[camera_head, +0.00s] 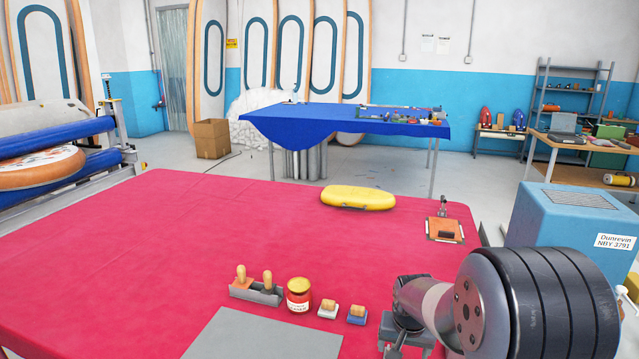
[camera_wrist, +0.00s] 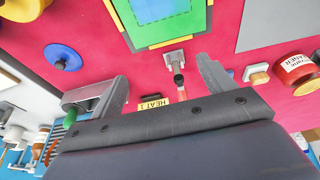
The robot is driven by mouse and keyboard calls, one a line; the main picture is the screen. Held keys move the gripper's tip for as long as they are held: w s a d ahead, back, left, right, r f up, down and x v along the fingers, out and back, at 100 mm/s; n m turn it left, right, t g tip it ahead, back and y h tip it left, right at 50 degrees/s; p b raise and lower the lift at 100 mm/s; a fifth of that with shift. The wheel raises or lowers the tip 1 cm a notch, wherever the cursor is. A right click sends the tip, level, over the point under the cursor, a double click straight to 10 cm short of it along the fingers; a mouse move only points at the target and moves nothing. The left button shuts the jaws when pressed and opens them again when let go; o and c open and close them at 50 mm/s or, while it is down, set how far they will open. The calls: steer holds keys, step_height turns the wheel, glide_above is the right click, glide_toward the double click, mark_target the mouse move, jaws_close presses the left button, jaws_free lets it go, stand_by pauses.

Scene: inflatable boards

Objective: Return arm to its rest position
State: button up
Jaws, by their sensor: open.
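My arm (camera_head: 525,305) fills the lower right of the head view, its black-ringed joint close to the camera. My gripper (camera_wrist: 162,72) shows in the wrist view with its two grey fingers spread wide and nothing held between them. It is above the red-covered table (camera_wrist: 110,55). A small tool with a grey head and a reddish handle (camera_wrist: 182,90) is seen past the fingers, and a yellow label reading "HEAT 1" (camera_wrist: 153,104) is partly hidden by the gripper body. I cannot make out the gripper clearly in the head view.
On the red table stand a grey holder with wooden handles (camera_head: 256,292), a red jar (camera_head: 299,296), two small blocks, a grey sheet (camera_head: 265,338), a yellow inflatable (camera_head: 357,198) and an orange board (camera_head: 444,231). A blue machine (camera_head: 570,225) stands right. The table's left half is clear.

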steer(key=shift+b+x, duration=0.4)
steer(key=shift+x, duration=0.75)
steer(key=shift+s, duration=0.2)
